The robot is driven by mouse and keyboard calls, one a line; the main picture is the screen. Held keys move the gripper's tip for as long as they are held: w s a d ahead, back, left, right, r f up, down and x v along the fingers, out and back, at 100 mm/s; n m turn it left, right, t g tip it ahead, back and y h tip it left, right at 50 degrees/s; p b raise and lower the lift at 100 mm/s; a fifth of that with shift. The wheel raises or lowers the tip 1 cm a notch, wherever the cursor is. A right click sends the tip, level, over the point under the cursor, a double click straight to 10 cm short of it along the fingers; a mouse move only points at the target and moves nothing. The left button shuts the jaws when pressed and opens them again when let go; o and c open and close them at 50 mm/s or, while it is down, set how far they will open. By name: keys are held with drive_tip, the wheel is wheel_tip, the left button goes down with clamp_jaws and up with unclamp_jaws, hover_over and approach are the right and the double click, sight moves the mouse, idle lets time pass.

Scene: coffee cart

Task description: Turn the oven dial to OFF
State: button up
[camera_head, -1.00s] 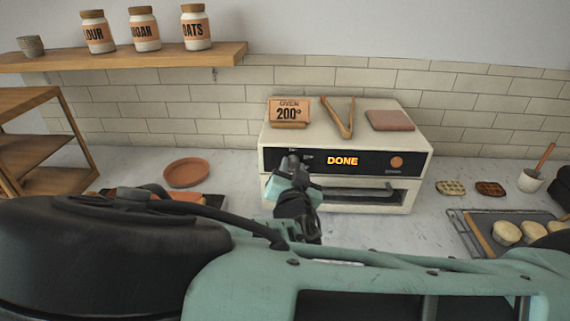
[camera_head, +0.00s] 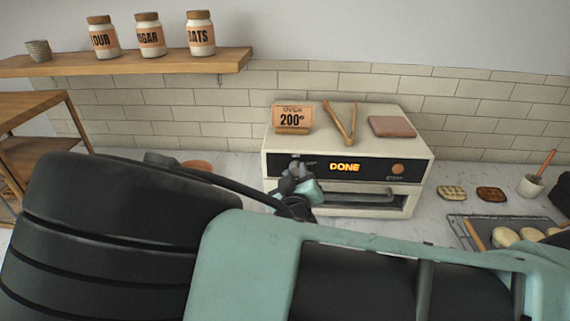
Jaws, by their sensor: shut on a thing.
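The oven (camera_head: 280,149) is a cream box on the counter with a black front panel. Its display (camera_head: 345,168) reads DONE in orange. My gripper (camera_head: 295,170) is at the left end of the panel, shut on the oven dial, which is mostly hidden behind the fingers. The dial's pointer and most of its markings cannot be read from here. A round copper-coloured knob or button (camera_head: 398,169) sits at the right of the panel, apart from my gripper.
An OVEN 200° sign (camera_head: 293,119), wooden tongs (camera_head: 343,124) and a folded pinkish cloth (camera_head: 392,126) lie on top of the oven. A rack with round pastries (camera_head: 505,236) is at right. My arm covers much of the foreground.

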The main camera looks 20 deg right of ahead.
drive_tip(key=n+p, duration=0.1)
drive_tip(key=n, duration=0.6)
drive_tip(key=shift+a+r+p, duration=0.1)
drive_tip(key=shift+p, duration=0.3)
drive_tip(key=n, duration=0.3)
drive_tip(key=shift+n+h+p, duration=0.3)
drive_tip(key=shift+p, duration=0.05)
drive_tip(key=n, duration=1)
drive_tip(key=shift+f+n+p, duration=0.2)
drive_tip(key=shift+n+p, duration=0.1)
drive_tip(key=shift+p, duration=0.1)
drive_tip(key=n, duration=0.5)
drive_tip(key=shift+n, duration=0.3)
drive_tip(key=shift+f, duration=0.1)
drive_tip(key=o, duration=1)
